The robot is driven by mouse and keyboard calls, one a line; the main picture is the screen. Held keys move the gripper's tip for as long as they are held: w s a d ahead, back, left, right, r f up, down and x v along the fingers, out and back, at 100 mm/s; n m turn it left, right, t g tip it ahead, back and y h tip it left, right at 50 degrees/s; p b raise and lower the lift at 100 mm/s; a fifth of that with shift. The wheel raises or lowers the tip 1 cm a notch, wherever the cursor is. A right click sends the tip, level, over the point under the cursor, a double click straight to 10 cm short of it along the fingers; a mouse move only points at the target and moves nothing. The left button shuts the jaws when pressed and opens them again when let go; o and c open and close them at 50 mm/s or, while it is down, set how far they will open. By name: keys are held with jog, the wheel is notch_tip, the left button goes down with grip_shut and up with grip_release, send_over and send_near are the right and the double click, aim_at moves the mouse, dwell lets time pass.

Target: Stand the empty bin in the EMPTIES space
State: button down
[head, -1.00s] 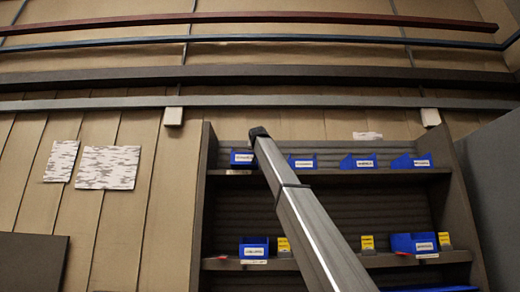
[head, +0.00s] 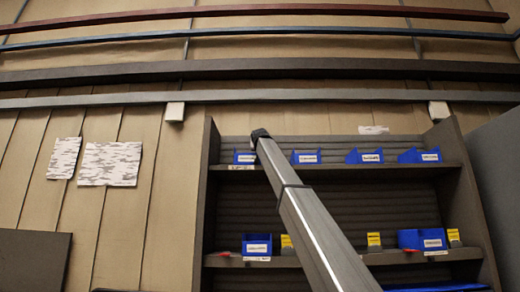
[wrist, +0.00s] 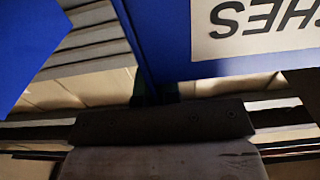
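In the wrist view a blue bin (wrist: 165,35) fills the upper right, very close. Its white label (wrist: 260,28) shows upside down and cut off, ending in "CHES". A second blue surface (wrist: 35,45) is at the upper left; I cannot tell whether it belongs to the same bin. The dark body of my gripper (wrist: 158,98) lies below the blue wall. The fingertips and their contact with the bin are not clear. In the head view my gripper does not show, and I cannot read an EMPTIES label or pick out an empty bin.
A dark shelf rack (head: 205,215) holds several blue bins on its upper shelf. Two more blue bins (head: 257,245) (head: 420,238) and yellow cards (head: 374,240) are on the lower shelf. Gaps show between bins. A grey panel (head: 497,170) stands at the right.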

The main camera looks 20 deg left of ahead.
jog(key=shift+w+d, duration=0.1)
jog(key=c, duration=1.2)
grip_release()
jog(key=shift+c, duration=0.2)
jog(key=v, duration=1)
jog(key=shift+s, duration=0.35)
jog(key=shift+d, duration=0.15)
